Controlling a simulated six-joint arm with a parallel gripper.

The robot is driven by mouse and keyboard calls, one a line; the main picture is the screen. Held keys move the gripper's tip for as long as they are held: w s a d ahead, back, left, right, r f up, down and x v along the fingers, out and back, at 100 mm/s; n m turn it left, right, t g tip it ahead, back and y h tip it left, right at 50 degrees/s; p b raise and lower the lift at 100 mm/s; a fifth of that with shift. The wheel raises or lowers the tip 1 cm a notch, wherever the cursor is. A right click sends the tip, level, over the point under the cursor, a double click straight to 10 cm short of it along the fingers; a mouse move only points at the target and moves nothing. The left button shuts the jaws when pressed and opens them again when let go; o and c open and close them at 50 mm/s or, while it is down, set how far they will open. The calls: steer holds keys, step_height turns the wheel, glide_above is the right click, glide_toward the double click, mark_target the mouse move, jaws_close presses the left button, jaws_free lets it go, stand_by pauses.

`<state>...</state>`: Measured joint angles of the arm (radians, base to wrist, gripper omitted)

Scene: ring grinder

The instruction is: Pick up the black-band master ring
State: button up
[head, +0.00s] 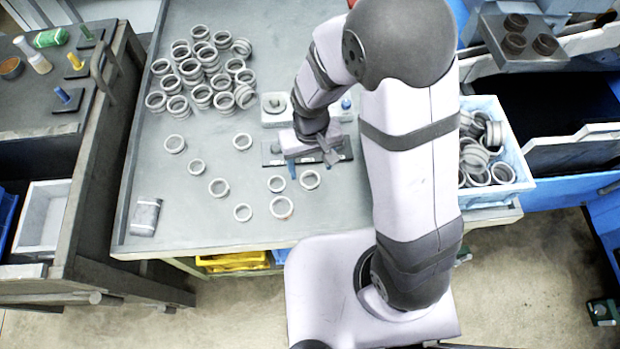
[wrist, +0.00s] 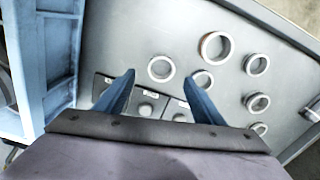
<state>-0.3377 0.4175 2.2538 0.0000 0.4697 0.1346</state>
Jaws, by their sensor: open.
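I cannot make out a black band on any ring, so I cannot tell which is the black-band master ring. Several loose grey rings lie flat on the grey table (head: 170,215), among them one with an orange-brown tint (head: 282,207). My gripper (head: 305,168) is above a dark plate with labels (head: 270,155), which is partly hidden under it. In the wrist view my gripper (wrist: 160,78) has its blue fingers apart with nothing held. The labelled plate (wrist: 120,98) with round knobs shows between and beside the fingers, and a pale ring (wrist: 161,68) lies just beyond the fingertips.
A cluster of stacked rings (head: 200,70) stands at the table's back left. A pale blue crate of rings (head: 512,150) is at the right.

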mark_target(310, 182)
steer(key=shift+s+f+p, duration=0.1)
steer(key=shift+f+p, duration=0.2)
steer(key=shift+f, duration=2.3)
steer(key=c, duration=1.2)
steer(key=shift+r, duration=0.15)
